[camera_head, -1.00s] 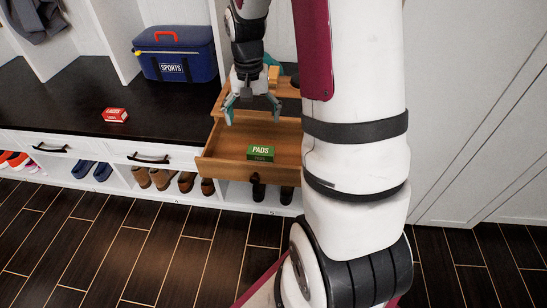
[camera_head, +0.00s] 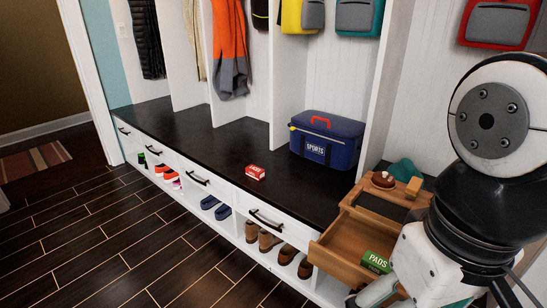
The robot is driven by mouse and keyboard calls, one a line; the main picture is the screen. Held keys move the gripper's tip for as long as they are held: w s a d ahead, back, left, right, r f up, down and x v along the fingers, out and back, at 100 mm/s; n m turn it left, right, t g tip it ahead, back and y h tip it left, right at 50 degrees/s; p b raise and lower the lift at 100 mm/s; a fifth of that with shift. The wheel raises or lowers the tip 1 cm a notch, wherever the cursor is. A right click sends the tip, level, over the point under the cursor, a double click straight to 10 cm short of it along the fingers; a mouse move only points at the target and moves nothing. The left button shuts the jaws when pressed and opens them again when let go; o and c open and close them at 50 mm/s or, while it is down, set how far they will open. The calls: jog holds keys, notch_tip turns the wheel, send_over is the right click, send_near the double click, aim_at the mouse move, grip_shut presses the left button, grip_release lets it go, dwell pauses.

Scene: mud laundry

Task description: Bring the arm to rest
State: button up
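Part of my arm fills the right side of the view, in front of the bench's right end. A grey piece at the bottom, below the drawer, may be part of my gripper, but its fingers cannot be made out. The wooden drawer (camera_head: 336,262) stands open at the right end of the bench. A green PADS box (camera_head: 377,262) lies inside it near the front. My arm hides the drawer's right part.
The dark bench top (camera_head: 217,146) carries a small red box (camera_head: 255,172) and a blue SPORTS cooler (camera_head: 326,140). A brown round item (camera_head: 383,179) sits behind the drawer. Shoes stand in cubbies below. The dark wood floor (camera_head: 120,240) at left is clear.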

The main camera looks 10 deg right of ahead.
jog(key=shift+s+a+f, duration=0.1)
jog(key=shift+s, duration=0.35)
dwell(0.4)
notch_tip(320, 180, up, 26)
jog(key=t+p, duration=0.3)
jog(key=p, duration=2.1)
jog(key=shift+t, duration=0.4)
